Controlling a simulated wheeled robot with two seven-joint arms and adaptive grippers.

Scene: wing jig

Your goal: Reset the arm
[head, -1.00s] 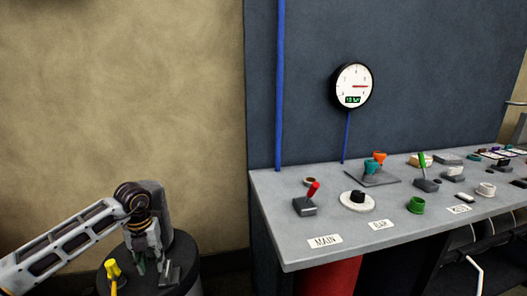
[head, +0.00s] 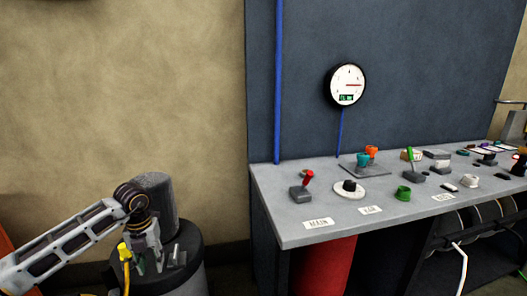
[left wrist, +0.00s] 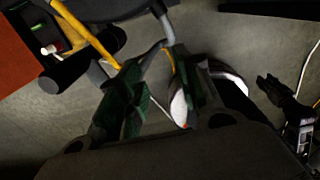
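My left arm comes in from the left in the head view. Its gripper (head: 140,264) points down beside a dark round drum-like body and a yellow-topped part. In the left wrist view the two dark green-padded fingers (left wrist: 152,85) stand apart, with a gap between them. I see nothing clearly held; a pale shape shows by the right finger, and I cannot tell what it is. A dark claw-like shape (left wrist: 283,98) at the right of the wrist view may be my right gripper; its state is unclear. No right arm shows in the head view.
A grey control bench (head: 278,230) stands at right, with a red lever (head: 308,179), a black knob (head: 349,186), a green knob (head: 403,192) and other controls. A round gauge (head: 346,84) hangs on the blue-grey panel. A red cylinder (head: 333,265) stands underneath. The beige wall side is open.

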